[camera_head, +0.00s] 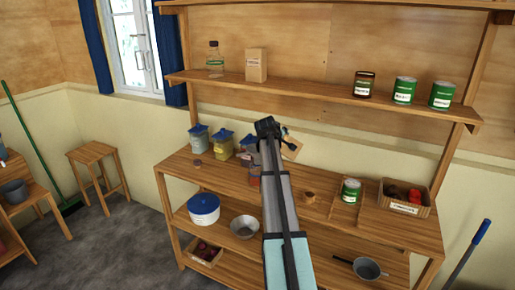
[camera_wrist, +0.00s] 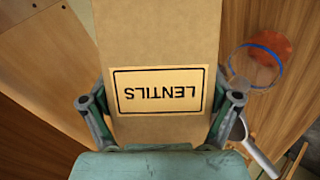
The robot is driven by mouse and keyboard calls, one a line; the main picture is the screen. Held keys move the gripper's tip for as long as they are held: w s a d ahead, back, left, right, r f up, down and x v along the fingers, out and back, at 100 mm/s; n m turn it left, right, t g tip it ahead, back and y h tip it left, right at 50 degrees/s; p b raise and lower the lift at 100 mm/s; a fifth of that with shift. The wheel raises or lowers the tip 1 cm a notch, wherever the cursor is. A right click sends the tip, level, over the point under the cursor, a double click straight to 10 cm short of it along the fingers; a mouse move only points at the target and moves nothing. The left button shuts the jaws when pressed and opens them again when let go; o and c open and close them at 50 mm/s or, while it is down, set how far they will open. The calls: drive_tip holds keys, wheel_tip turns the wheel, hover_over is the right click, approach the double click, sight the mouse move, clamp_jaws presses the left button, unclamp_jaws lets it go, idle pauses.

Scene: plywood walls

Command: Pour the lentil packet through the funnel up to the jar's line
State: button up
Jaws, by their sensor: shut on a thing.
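My gripper (camera_head: 268,128) is shut on the brown lentil packet (camera_wrist: 160,35), whose LENTILS label reads upside down in the wrist view. In the head view a tan piece of the packet (camera_head: 292,146) shows beside the gripper, above the bench. I cannot make out the funnel clearly. The packet's mouth is not visible.
Several blue-lidded jars (camera_head: 222,142) stand at the bench's back left. A green can (camera_head: 350,190) and a crate (camera_head: 403,207) with red items stand at the right. A grey metal tool with a pale handle (camera_wrist: 258,152) lies near the jar. The upper shelf (camera_head: 320,92) holds cans.

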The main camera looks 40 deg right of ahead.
drive_tip(key=shift+w+r+n+g+h, duration=0.1)
drive_tip(key=shift+r+n+g+h, duration=0.3)
drive_tip(key=shift+r+g, duration=0.15)
idle(1.1)
drive_tip(key=shift+w+a+r+n+g+h+p, duration=0.3)
drive_tip(key=shift+w+a+r+n+g+h, duration=0.15)
drive_tip(key=shift+w+a, duration=0.3)
idle(1.4)
drive_tip(key=shift+w+a+r+n+g+h+p, duration=0.15)
drive_tip(key=shift+w+r+n+g+h+p, duration=0.2)
drive_tip(key=shift+r+n+g+h, duration=0.25)
idle(3.2)
drive_tip(key=shift+s+d+f+m+t+y+b, duration=0.25)
drive_tip(key=shift+s+f+m+t+y, duration=0.15)
drive_tip(key=shift+s+f+m+y, duration=0.1)
drive_tip(key=shift+s+d+f+m+t+y+b, duration=0.25)
drive_tip(key=shift+s+f+m+t+y, duration=0.1)
drive_tip(key=shift+s+f+t, duration=0.1)
drive_tip(key=shift+s+d, duration=0.15)
drive_tip(key=shift+d, duration=0.1)
